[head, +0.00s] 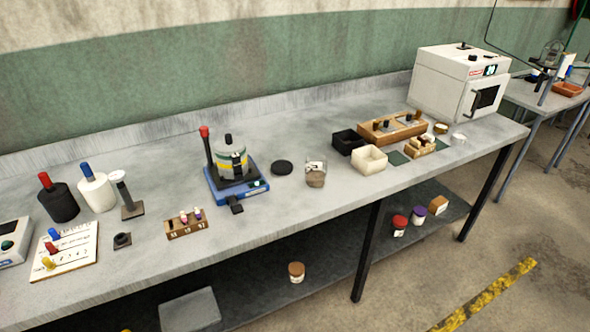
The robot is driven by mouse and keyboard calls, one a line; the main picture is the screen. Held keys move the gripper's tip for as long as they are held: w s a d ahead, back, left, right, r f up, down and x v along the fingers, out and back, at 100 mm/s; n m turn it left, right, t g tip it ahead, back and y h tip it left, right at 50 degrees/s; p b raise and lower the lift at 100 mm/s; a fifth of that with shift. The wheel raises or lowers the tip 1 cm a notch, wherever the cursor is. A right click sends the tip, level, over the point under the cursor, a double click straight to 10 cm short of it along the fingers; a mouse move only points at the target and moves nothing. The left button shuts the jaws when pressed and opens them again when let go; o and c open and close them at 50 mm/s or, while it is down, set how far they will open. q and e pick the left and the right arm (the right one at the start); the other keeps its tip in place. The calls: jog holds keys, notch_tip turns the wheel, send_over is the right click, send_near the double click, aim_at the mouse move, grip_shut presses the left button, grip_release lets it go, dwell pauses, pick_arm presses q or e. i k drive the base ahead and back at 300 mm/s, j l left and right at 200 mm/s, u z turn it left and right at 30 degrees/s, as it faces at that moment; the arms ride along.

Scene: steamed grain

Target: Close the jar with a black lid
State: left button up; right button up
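A small glass jar (316,174) with brownish contents stands on the grey bench, right of the blue device. Its top looks open, though the detail is small. A flat round black lid (281,168) lies on the bench just left of the jar, apart from it. Neither of my grippers shows in the head view.
The bench (275,215) has free room in front of the lid and jar. A blue-based device (238,185) with a pot stands left of the lid. Black (348,142) and cream (369,160) boxes stand right of the jar. A white oven (452,85) stands far right.

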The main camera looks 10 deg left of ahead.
aim_at(316, 171)
jog(key=k+j+z, duration=0.1)
jog(key=j+z, duration=0.3)
jog(key=k+j+z, duration=0.15)
jog(key=j+z, duration=0.25)
